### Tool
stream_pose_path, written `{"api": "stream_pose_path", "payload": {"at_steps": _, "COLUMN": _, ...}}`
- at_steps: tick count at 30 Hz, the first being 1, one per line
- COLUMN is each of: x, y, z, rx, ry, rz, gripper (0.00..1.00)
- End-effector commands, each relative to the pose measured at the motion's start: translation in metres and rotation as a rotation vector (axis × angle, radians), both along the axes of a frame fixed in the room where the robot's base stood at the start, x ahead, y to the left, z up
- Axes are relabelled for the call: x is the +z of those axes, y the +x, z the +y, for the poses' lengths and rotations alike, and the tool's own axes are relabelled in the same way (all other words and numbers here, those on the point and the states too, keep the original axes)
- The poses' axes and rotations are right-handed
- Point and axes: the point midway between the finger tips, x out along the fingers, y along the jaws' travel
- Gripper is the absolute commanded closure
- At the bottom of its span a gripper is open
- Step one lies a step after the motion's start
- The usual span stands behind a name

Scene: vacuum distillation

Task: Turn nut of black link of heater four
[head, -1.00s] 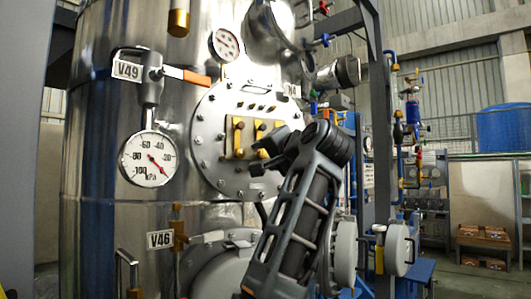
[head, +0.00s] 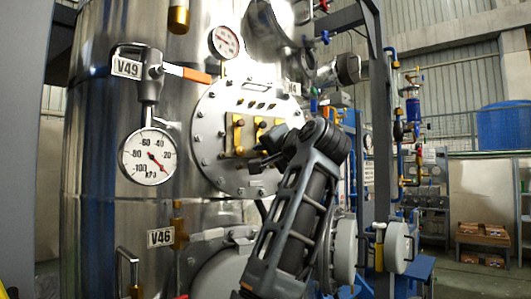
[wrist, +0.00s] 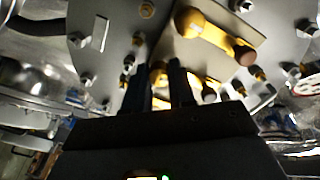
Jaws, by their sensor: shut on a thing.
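The heater's round steel flange (head: 208,118) is on the tank, with a label reading N4 (head: 292,88) at its upper right. Brass link bars (head: 238,135) with knob-like nuts stand on its middle. My gripper (head: 256,162) reaches in from the lower right, its fingertips at the lower right of the bars. In the wrist view the two dark fingers (wrist: 158,85) are close together at the flange, shut on a small brass-coloured nut (wrist: 159,70) between their tips. A larger brass link (wrist: 215,35) lies to their upper right. A black link cannot be made out.
A pressure gauge (head: 148,156) and the V49 valve's orange handle (head: 187,74) are left of the flange. Flange bolts (wrist: 84,79) surround the fingers. A grey round cover (head: 343,250) stands right of my arm, and a dark frame post (head: 381,150) is behind it.

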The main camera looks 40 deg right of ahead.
Motion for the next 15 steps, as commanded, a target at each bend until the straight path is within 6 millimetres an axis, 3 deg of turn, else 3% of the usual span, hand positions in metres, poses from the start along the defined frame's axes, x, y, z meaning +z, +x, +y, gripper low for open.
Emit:
{"api": "stream_pose_path", "payload": {"at_steps": 8, "x": -0.0006, "y": -0.0002, "z": -0.0007, "rx": -0.002, "ry": -0.045, "rz": 0.017, "gripper": 1.00}}
{"api": "stream_pose_path", "payload": {"at_steps": 15, "x": 0.0001, "y": -0.0006, "z": -0.0015, "rx": -0.003, "ry": -0.185, "rz": 0.063, "gripper": 1.00}}
